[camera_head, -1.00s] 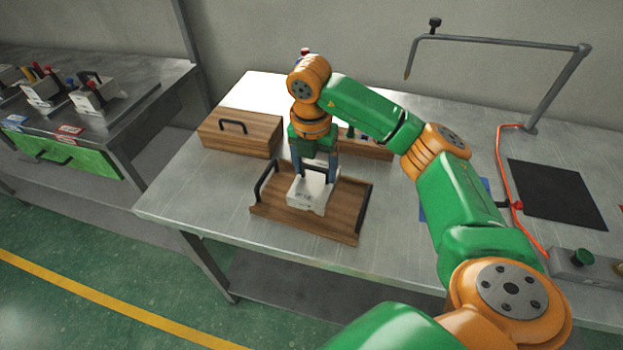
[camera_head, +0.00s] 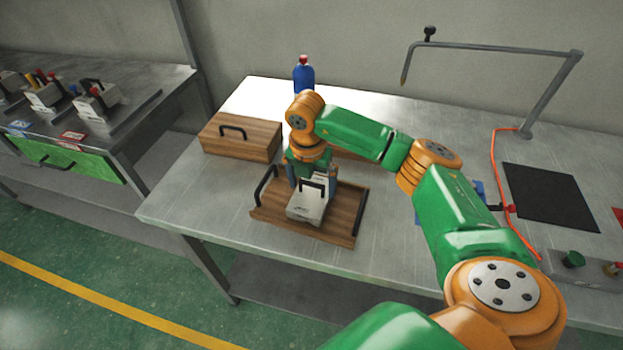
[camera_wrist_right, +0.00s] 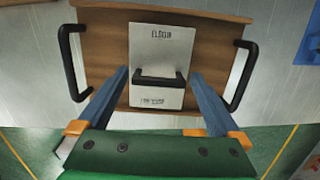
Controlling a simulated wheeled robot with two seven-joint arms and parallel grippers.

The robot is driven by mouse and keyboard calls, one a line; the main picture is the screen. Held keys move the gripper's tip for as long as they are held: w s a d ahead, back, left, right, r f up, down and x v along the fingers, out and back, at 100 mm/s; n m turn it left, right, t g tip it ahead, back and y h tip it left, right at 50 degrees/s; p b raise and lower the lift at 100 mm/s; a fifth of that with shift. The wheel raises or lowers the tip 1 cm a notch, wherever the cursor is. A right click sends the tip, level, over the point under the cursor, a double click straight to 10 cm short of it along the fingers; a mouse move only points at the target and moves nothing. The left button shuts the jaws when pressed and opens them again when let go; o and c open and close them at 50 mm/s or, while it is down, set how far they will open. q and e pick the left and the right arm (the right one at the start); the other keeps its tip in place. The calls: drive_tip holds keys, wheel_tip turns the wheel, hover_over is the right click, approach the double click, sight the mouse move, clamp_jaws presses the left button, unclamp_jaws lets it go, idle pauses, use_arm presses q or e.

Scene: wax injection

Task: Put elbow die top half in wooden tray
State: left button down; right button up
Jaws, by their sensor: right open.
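The elbow die top half (camera_head: 308,205) is a light grey block with a black handle on top. It rests in the wooden tray (camera_head: 340,234), which has a black handle at each end. In the right wrist view the die half (camera_wrist_right: 157,45) shows its printed label, and the tray (camera_wrist_right: 105,50) lies around it. My right gripper (camera_head: 312,183) is at the tray, its fingers apart on either side of the die half's handle. It also shows in the right wrist view (camera_wrist_right: 162,85), open, with no finger visibly touching the die. My left gripper is not in view.
A closed wooden box (camera_head: 240,138) stands behind the tray to the left. A blue bottle (camera_head: 303,76) with a red cap is at the back. A black mat (camera_head: 550,197) and a bent metal arm (camera_head: 500,42) are at the right. The table's front left is clear.

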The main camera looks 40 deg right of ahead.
drive_tip(key=shift+w+r, duration=0.1)
drive_tip(key=shift+r, duration=0.4)
wheel_tip(320, 180, up, 6)
drive_tip(key=b, duration=0.2)
wheel_tip(320, 180, up, 5)
drive_tip(key=p, duration=0.2)
hover_over(310, 198)
drive_tip(key=shift+s+a+r, duration=0.1)
drive_tip(key=shift+s+a, duration=0.1)
drive_tip(key=shift+a, duration=0.05)
